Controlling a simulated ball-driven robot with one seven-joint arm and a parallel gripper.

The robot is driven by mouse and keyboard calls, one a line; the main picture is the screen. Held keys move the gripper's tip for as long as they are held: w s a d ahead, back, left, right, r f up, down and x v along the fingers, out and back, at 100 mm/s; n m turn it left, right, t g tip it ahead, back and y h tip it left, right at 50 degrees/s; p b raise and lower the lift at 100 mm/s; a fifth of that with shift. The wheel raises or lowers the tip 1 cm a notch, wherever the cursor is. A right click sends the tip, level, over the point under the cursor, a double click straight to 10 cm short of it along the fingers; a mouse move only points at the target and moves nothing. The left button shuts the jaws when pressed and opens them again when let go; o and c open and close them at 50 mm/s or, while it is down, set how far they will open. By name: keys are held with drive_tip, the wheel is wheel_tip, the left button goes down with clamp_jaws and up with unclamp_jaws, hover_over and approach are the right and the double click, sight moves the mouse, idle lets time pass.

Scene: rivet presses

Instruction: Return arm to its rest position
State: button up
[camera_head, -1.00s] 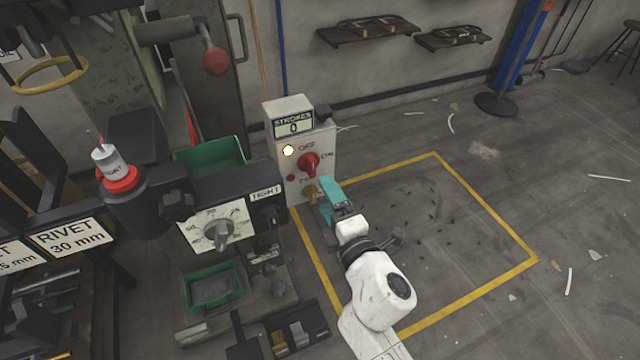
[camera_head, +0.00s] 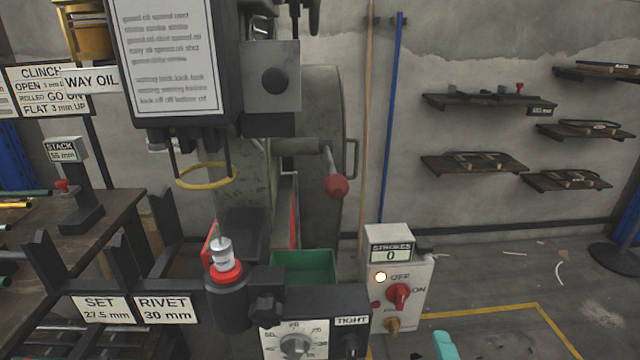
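My gripper (camera_head: 445,346) shows only as a teal piece at the bottom edge of the head view. The rest of it and my arm are out of frame, and whether its fingers are open or shut does not show. It is to the right of and below the grey control box (camera_head: 418,283), apart from it in the picture. The box has a red rotary switch (camera_head: 398,296) marked OFF and ON, a brass-coloured knob (camera_head: 391,325) below it, a lit lamp (camera_head: 380,277) and a display (camera_head: 391,254) reading STROKES 0.
The press, with a red-knobbed lever (camera_head: 336,186), a green bin (camera_head: 305,268) and a dial (camera_head: 295,345), stands left of the box. A bench (camera_head: 110,215) is at left. Wall shelves (camera_head: 475,166) hang at right. Floor inside the yellow line (camera_head: 480,310) looks clear.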

drive_tip(key=s+d+f+m+g+h, duration=0.3)
drive_tip(key=s+d+f+m+g, duration=0.5)
drive_tip(key=s+d+f+m, duration=0.15)
drive_tip(key=s+a+f+m+g+y, duration=0.2)
drive_tip(key=s+f+m+g, duration=0.15)
drive_tip(key=s, duration=0.45)
drive_tip(key=s+a+f+m+g+y, duration=0.2)
drive_tip(key=s+m+g, duration=0.15)
drive_tip(key=s, duration=0.45)
wheel_tip(320, 180, up, 19)
drive_tip(key=s+g+p, duration=0.1)
drive_tip(key=p, duration=1.7)
drive_tip(key=shift+s+y+p, duration=0.2)
drive_tip(key=shift+y+p, duration=0.1)
drive_tip(key=shift+p, duration=0.05)
